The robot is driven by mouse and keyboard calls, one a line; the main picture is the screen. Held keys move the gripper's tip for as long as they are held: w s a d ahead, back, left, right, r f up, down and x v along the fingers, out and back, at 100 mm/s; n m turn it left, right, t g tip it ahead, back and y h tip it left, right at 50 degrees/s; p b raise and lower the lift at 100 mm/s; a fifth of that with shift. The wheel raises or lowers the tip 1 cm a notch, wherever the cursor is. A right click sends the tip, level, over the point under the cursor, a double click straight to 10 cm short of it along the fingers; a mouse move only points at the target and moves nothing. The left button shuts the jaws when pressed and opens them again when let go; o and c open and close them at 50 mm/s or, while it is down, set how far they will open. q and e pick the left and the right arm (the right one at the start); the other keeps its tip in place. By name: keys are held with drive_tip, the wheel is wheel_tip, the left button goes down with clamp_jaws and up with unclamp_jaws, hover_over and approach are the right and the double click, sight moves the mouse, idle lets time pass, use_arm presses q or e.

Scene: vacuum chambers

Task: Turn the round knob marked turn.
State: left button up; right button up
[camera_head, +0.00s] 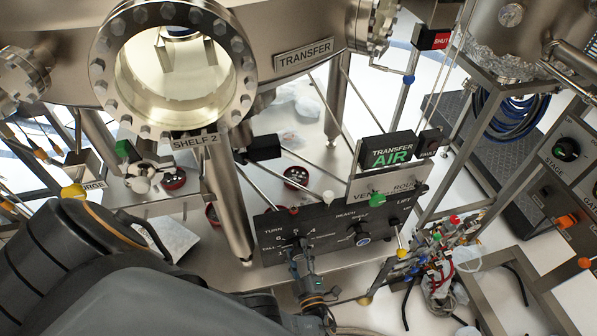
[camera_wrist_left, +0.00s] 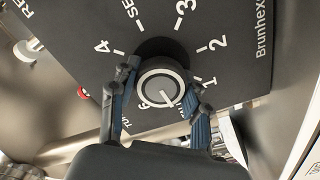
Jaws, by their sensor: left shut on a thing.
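The round knob (camera_wrist_left: 161,84), dark with a pale ring and a short white line, sits on a black panel marked TURN (camera_head: 268,232). In the left wrist view the white line points down and slightly right. My left gripper (camera_head: 305,266) is shut on the knob. In the wrist view its two blue-padded fingers (camera_wrist_left: 158,92) stand on either side of the knob. White numbers surround the knob on the panel; some are partly hidden by the fingers. In the head view the gripper covers much of the knob. My right gripper is not in view.
Another knob (camera_head: 362,239) and a lever under LIFT (camera_head: 399,236) are on the same panel to the right. The TRANSFER AIR sign (camera_head: 389,150) stands behind it. A bundle of tubes and fittings (camera_head: 436,262) is close on the right. The steel chamber (camera_head: 280,85) rises behind.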

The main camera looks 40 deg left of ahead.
use_arm(q)
drive_tip(key=shift+w+a+r+m, duration=0.1)
drive_tip(key=shift+m, duration=0.2)
idle(0.4)
drive_tip(key=o, duration=1.2)
drive_tip(key=shift+c, duration=0.2)
